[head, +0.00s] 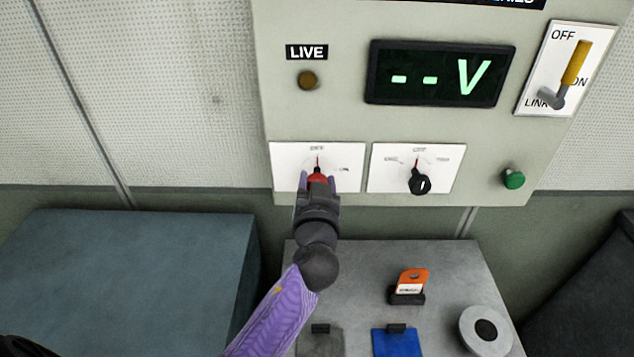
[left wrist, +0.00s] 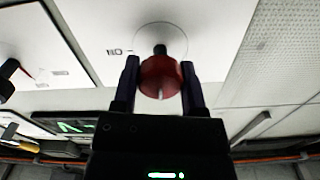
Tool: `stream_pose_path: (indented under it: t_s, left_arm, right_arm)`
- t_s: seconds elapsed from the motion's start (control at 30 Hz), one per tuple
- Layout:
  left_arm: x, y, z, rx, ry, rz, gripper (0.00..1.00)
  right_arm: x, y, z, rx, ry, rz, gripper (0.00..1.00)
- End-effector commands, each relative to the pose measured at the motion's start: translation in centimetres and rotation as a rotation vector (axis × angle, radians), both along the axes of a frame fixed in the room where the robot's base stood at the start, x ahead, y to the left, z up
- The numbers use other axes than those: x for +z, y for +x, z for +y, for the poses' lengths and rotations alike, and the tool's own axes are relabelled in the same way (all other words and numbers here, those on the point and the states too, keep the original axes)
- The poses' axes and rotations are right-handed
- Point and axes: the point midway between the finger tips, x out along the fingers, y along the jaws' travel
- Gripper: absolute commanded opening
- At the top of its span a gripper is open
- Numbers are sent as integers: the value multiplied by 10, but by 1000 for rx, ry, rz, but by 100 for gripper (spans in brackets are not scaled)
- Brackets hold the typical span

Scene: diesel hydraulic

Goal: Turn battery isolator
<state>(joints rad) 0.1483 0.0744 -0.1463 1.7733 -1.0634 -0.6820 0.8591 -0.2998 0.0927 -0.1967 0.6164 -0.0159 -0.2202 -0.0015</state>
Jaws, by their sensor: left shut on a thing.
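The battery isolator is a red rotary knob (head: 317,177) on a white plate (head: 285,165) marked OFF at the top and ON at the right. A thin red pointer above the knob points up at OFF. My left gripper (head: 317,184) reaches up to the plate with its fingers on both sides of the knob. In the left wrist view the red knob (left wrist: 161,77) sits between the two fingers (left wrist: 160,88), which are shut on it. My right gripper is not in view.
Right of the isolator is a black rotary switch (head: 419,183), with a green button (head: 513,178) beyond. Above are a dark LIVE lamp (head: 308,80), a display (head: 440,74) reading "--V" and a yellow-handled lever (head: 574,65). A grey bench (head: 360,265) holds an orange tag (head: 412,279) below.

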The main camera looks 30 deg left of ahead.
Motion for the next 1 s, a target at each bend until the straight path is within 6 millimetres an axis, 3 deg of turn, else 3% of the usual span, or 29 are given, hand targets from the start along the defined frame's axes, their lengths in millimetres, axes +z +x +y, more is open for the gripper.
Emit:
stream_pose_path:
  t_s: [0.37,1.0]
  left_arm:
    - [0,0,0,1,143,70,0]
    - [1,0,-1,1,684,330,0]
  right_arm:
    - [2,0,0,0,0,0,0]
    - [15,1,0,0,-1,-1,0]
